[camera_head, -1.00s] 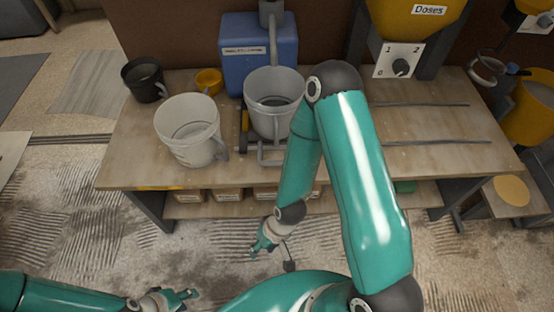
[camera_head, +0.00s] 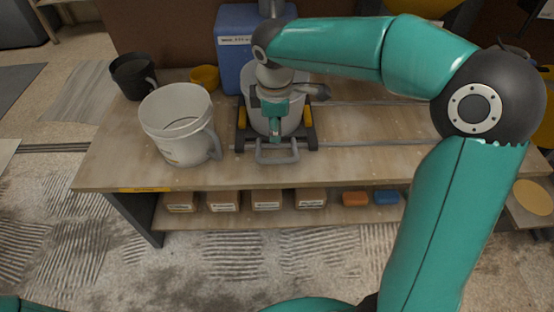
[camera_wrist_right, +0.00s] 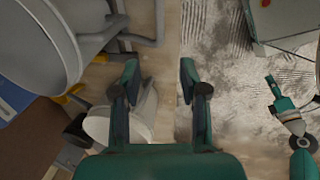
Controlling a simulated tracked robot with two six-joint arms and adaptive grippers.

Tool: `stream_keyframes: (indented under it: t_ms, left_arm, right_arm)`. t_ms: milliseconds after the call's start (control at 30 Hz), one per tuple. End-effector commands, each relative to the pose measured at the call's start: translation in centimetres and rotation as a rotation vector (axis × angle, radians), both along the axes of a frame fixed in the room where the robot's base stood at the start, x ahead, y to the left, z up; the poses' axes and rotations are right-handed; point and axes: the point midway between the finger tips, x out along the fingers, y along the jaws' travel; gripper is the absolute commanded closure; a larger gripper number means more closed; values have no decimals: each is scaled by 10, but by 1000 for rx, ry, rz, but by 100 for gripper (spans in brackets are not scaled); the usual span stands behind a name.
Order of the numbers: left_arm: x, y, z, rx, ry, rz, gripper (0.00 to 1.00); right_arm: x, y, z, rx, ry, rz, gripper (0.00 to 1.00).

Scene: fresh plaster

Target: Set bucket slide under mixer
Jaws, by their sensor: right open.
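The bucket slide (camera_head: 241,135) is a low carriage with black and yellow sides and a grey front handle (camera_head: 262,158), on rails at the bench's middle. A grey bucket (camera_head: 297,124) stands on it, partly hidden by my arm. It fills the upper left of the right wrist view (camera_wrist_right: 45,45). My right gripper (camera_head: 275,136) points down in front of this bucket, just above the handle. In the wrist view its fingers (camera_wrist_right: 160,85) are apart and empty, with the grey handle bar (camera_wrist_right: 140,40) beyond. My left gripper (camera_wrist_right: 283,108) shows small in the wrist view. I cannot identify a mixer.
A white bucket (camera_head: 172,145) stands left of the slide, with a black bucket (camera_head: 132,75) and yellow cup (camera_head: 204,77) behind. A blue tank (camera_head: 230,55) stands behind the slide. The rails (camera_head: 375,143) run right and look clear where visible. Blocks sit on the lower shelf.

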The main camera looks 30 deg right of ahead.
Motion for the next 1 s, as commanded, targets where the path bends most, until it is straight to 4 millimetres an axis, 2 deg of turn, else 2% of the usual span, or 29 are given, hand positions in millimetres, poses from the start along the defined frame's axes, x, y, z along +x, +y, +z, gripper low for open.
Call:
stream_keyframes:
  t_ms: [600, 800, 1000]
  left_arm:
    - [0, 0, -24, 0, 0, 0, 60]
    - [0, 0, -28, 0, 0, 0, 60]
    - [0, 0, -30, 0, 0, 0, 60]
  right_arm:
    - [19, -12, -123, 4, 6, -3, 57]
    - [24, -14, -148, 4, 4, -3, 57]
    - [25, -15, -157, 4, 3, -3, 57]
